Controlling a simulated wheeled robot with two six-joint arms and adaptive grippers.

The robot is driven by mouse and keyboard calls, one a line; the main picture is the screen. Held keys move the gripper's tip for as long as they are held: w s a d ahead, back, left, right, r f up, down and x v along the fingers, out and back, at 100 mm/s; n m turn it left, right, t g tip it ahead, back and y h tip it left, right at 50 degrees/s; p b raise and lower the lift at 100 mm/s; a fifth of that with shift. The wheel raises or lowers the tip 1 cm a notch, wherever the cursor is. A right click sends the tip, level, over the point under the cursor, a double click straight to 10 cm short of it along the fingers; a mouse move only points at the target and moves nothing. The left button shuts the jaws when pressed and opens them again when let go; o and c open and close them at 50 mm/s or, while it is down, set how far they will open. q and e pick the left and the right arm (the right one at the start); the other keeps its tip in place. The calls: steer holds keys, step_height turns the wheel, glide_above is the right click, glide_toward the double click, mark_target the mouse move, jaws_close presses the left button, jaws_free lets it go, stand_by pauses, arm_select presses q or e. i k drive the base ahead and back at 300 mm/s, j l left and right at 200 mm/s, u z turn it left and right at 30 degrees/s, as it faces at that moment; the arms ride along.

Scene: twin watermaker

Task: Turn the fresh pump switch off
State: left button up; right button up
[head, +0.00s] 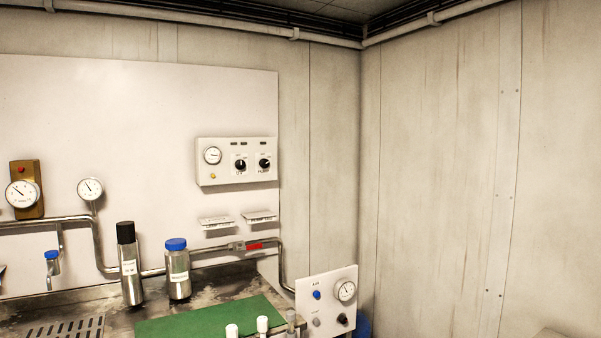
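A white control panel (237,162) is mounted on the back wall, right of centre of the board. It has a round gauge (213,155), a yellow button and two black rotary knobs. The left knob (240,165) has its pointer roughly upright. The right knob (264,164) looks turned to one side. The small labels are too blurred to read, so I cannot tell which knob is the fresh pump switch. Neither of my grippers shows in the head view.
A metal bench holds a black-capped bottle (129,265), a blue-capped bottle (177,270) and a green mat (205,317). A pipe with a red-handled valve (247,246) runs along the wall. A white box (327,299) with gauge and knobs stands at the right.

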mark_target(264, 163)
steer(key=i+j, duration=0.2)
steer(key=i, duration=0.25)
steer(key=i+j, duration=0.25)
steer(key=i, duration=0.2)
steer(key=l+z, duration=0.05)
